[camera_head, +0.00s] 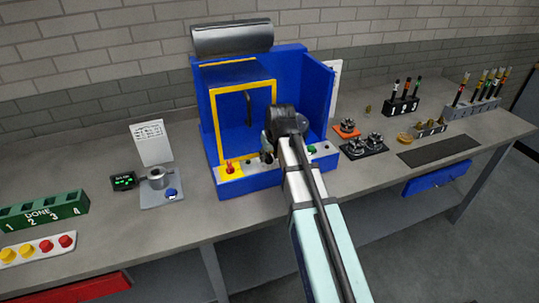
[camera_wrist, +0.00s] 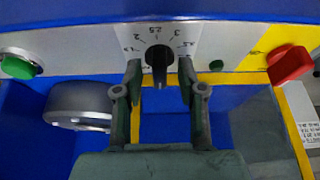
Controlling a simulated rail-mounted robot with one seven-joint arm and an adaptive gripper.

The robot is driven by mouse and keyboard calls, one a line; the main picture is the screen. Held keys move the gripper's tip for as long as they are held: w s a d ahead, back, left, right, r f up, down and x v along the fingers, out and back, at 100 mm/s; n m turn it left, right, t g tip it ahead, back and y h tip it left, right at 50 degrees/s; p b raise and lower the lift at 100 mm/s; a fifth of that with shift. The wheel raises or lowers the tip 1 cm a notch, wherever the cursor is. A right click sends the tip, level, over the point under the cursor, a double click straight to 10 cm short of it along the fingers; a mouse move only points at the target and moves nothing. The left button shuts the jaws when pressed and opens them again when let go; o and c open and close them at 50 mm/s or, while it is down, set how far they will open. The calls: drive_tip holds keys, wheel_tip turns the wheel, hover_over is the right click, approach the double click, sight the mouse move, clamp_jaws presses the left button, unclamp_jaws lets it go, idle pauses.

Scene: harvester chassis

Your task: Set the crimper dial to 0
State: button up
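The crimper (camera_head: 325,90) is a blue machine with a yellow-framed front on the bench. Its dial (camera_wrist: 158,57) is a black knob on a white scale plate in the wrist view. Marks near 2, 2.5, 3 and 3.5 are readable around its upper side; its lower side and any 0 mark are not clearly visible. My gripper (camera_wrist: 158,80) is open, with one finger on each side of the knob. I cannot tell whether the fingers touch it. In the head view, my arm covers much of the dial area.
The panel has a red control (camera_wrist: 290,64) and a green button (camera_wrist: 18,67) on either side of the dial. A metal cylinder (camera_wrist: 80,103) is close by. A gauge stand (camera_head: 160,195) stands left; an orange tray (camera_head: 346,131) and tool holders (camera_head: 401,105) stand right.

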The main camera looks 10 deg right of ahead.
drive_tip(key=shift+r, duration=0.15)
drive_tip(key=v, duration=1.1)
drive_tip(key=shift+s+r, duration=0.25)
drive_tip(key=shift+r, duration=0.05)
drive_tip(key=shift+d, duration=0.1)
